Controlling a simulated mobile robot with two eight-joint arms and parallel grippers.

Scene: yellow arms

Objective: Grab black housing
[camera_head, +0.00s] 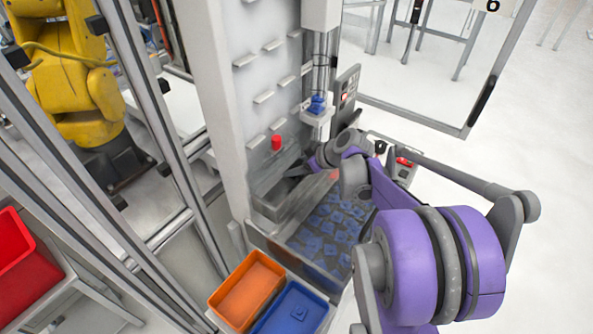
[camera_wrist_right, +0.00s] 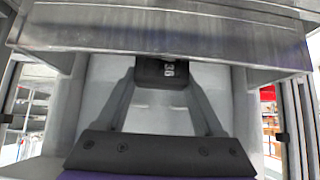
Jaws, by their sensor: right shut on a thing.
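The black housing (camera_wrist_right: 162,72), a small dark block with white characters on its face, sits between the two grey fingers of my right gripper (camera_wrist_right: 162,88) in the right wrist view. The fingers close on its left and right sides. A grey metal ledge crosses the picture just above the housing, and the top of the housing meets its lower edge in view. In the head view my purple right arm reaches in to the machine, with the right gripper (camera_head: 304,169) by the grey chute. The housing is hard to make out there. My left gripper is out of view.
Below the chute is a clear-sided bin of blue parts (camera_head: 325,232). An orange tray (camera_head: 247,290) and a blue tray (camera_head: 293,311) stand in front. A yellow robot arm (camera_head: 68,85) stands behind the frame at left.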

